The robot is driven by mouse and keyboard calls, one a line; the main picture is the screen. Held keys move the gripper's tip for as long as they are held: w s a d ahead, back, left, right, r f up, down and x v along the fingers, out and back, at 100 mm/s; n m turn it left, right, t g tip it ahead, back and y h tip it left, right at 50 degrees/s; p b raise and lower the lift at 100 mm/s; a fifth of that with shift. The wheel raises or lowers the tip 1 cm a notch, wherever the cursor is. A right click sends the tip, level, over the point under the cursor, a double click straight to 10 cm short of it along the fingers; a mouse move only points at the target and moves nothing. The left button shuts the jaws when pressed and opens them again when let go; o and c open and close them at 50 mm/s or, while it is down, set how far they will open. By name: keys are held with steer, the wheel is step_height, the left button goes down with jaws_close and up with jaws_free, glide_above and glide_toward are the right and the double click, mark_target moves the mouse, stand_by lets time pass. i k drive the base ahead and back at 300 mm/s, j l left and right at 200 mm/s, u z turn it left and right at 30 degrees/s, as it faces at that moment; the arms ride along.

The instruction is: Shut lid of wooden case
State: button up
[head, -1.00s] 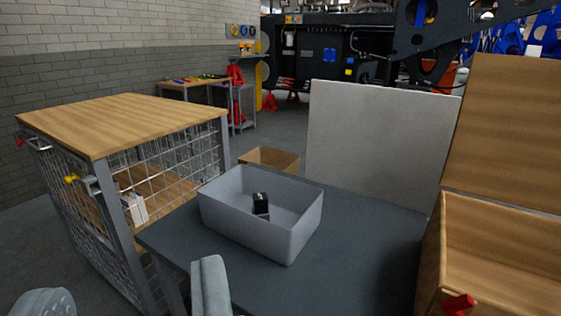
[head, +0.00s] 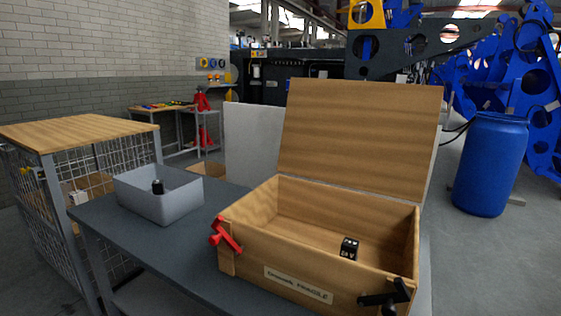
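The wooden case (head: 245,258) stands on the dark grey table at the centre right. Its lid (head: 358,135) is open and stands upright, leaning slightly back, at the rear edge. A small black object with white marks (head: 349,247) lies inside on the case floor. A red latch (head: 226,234) is at the left front corner, and a black latch (head: 387,296) is at the right of the front. A label (head: 298,284) is on the front wall. My gripper is not in view now.
A grey bin (head: 180,205) holding a small black item stands on the table (head: 130,229) left of the case. A wire-mesh cage with a wooden top (head: 75,129) stands farther left. A white panel (head: 252,145) is behind the case. A blue barrel (head: 488,165) stands on the floor at right.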

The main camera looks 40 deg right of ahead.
mark_target(378, 138)
steer(key=k+l+u, duration=0.15)
steer(key=l, duration=0.3)
steer(key=k+l+u, duration=0.15)
steer(key=l, duration=0.3)
steer(key=k+l+u, duration=0.15)
steer(key=k+l, duration=0.2)
steer(key=k+l+u, duration=0.1)
steer(key=k+l, duration=0.15)
steer(key=l, duration=0.15)
steer(key=l+u, duration=0.15)
steer(key=l, duration=0.5)
steer(key=l+u, duration=0.15)
steer(key=l, duration=0.45)
steer(key=k+l+u, duration=0.1)
steer(key=l, duration=0.55)
steer(key=k+l+u, duration=0.15)
steer(key=l, duration=1.1)
steer(key=k+l+u, duration=0.15)
steer(key=l, duration=1.15)
